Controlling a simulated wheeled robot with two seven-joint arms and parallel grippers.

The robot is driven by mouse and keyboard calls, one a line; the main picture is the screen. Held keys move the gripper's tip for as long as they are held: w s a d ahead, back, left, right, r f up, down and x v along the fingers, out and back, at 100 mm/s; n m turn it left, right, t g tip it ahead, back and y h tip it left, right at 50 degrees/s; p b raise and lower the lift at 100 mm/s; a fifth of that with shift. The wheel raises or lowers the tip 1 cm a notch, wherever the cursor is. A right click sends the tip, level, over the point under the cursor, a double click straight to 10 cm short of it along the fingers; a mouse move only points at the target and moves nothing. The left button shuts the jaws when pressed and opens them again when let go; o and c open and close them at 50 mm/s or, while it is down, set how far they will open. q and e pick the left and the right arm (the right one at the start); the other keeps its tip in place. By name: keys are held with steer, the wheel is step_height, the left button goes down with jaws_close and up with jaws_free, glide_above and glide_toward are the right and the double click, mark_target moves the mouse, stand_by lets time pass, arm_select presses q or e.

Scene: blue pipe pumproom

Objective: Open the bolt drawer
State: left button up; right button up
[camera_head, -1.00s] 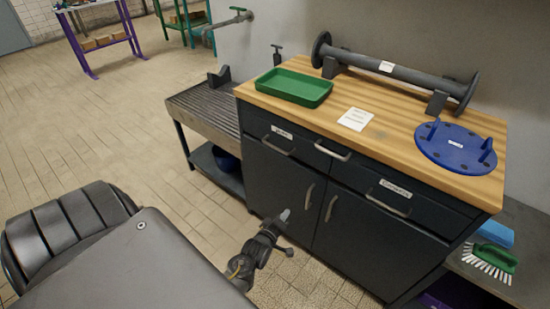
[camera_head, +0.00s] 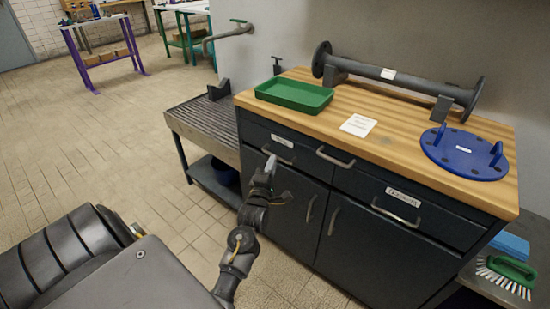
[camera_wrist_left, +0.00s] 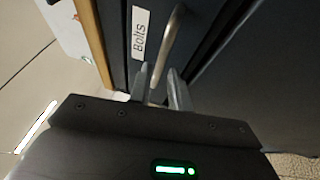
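The bolt drawer (camera_head: 301,160) is the left drawer in the dark cabinet's top row and looks shut. Its label (camera_head: 282,140) reads "Bolts" in the left wrist view (camera_wrist_left: 140,32). Its bar handle (camera_wrist_left: 170,40) shows beside the label there; in the head view the handle (camera_head: 284,159) is partly hidden by my gripper. My left gripper (camera_head: 268,168) is just in front of the drawer, at the handle. In the left wrist view the fingers (camera_wrist_left: 161,88) are apart, with the handle's near end between them in the picture; I cannot tell whether they touch it. My right gripper is not in view.
The wooden cabinet top (camera_head: 385,140) carries a green tray (camera_head: 293,95), a flanged pipe (camera_head: 400,77), a white card (camera_head: 358,125) and a blue disc (camera_head: 455,160). Neighbouring drawer handles (camera_head: 335,157) and door handles stick out nearby. A slatted bench (camera_head: 205,125) stands left; open floor lies beyond.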

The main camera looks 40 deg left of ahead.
arm_select(q)
steer(key=shift+x, duration=2.05)
steer(key=shift+c, duration=0.2)
jaws_close()
